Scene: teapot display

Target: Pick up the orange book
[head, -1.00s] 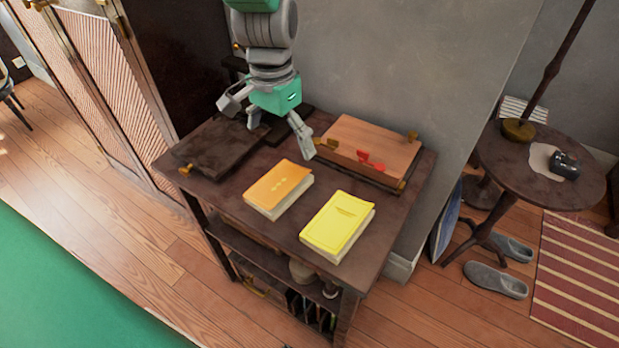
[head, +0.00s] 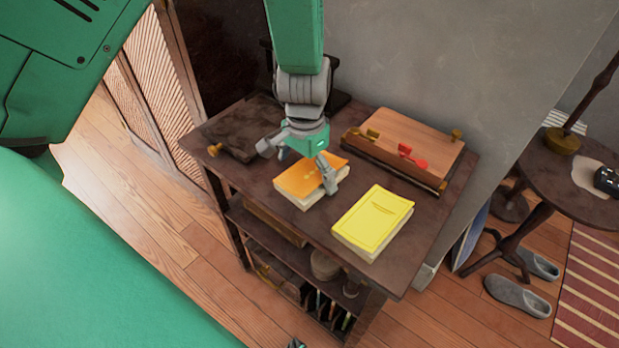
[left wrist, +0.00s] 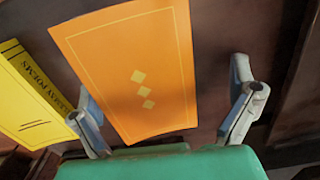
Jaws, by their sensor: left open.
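The orange book (head: 309,183) lies flat on the dark wooden table, left of a yellow book (head: 374,222). My left gripper (head: 298,168) is open just above the orange book, its fingers spread apart. In the head view one finger hides part of the book's right side. In the left wrist view the orange cover (left wrist: 132,68) with its diamond marks shows between and beyond the two fingers (left wrist: 168,112). The yellow book (left wrist: 33,100) shows at the left there.
A wooden box (head: 410,144) with brass and red parts stands at the table's (head: 291,223) back right. A dark box (head: 240,133) is at the back left. A round side table (head: 570,190) and slippers (head: 517,296) are farther right.

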